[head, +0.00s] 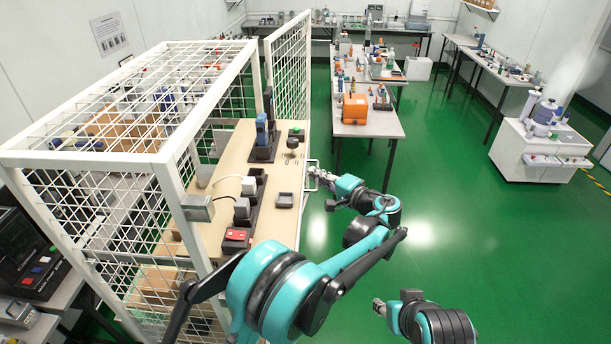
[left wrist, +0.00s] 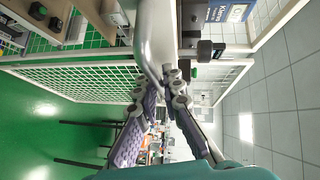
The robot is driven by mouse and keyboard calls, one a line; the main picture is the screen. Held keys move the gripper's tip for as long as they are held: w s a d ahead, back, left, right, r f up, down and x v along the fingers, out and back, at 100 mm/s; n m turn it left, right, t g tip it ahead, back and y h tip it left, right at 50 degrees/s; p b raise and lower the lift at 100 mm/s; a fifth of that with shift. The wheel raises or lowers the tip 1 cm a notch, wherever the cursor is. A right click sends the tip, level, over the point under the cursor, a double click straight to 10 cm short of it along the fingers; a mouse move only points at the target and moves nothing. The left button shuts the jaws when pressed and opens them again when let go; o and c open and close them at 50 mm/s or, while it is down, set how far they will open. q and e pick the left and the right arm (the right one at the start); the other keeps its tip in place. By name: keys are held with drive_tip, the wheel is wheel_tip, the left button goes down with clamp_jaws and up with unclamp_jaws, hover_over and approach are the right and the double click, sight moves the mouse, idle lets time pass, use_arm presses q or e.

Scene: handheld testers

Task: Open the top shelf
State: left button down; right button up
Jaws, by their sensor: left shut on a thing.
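The top shelf (head: 282,222) is a light wood board in a white wire-mesh cabinet (head: 150,95). It sticks out of the cabinet's open front toward the right, in the head view. A pale bar handle (head: 312,162) is on its right edge. My left gripper (head: 318,173) is at this handle. In the left wrist view the fingers of my left gripper (left wrist: 165,85) close on the pale handle (left wrist: 150,45). The fingers hide part of the handle. My right gripper (head: 379,307) is low and apart from the shelf; its fingers are too small to read.
A mesh door (head: 288,75) stands open at the shelf's far end. Blue, grey and red testers in dark holders stand on the shelf, with a red one (head: 235,237) near. A cluttered table (head: 375,128) stands beyond.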

use_arm(q)
drive_tip(key=shift+s+d+f, duration=0.1)
drive_tip(key=shift+d, duration=0.4)
drive_tip(key=c, duration=1.9)
unclamp_jaws()
drive_tip(key=v, duration=0.7)
drive_tip(key=shift+s+d, duration=0.2)
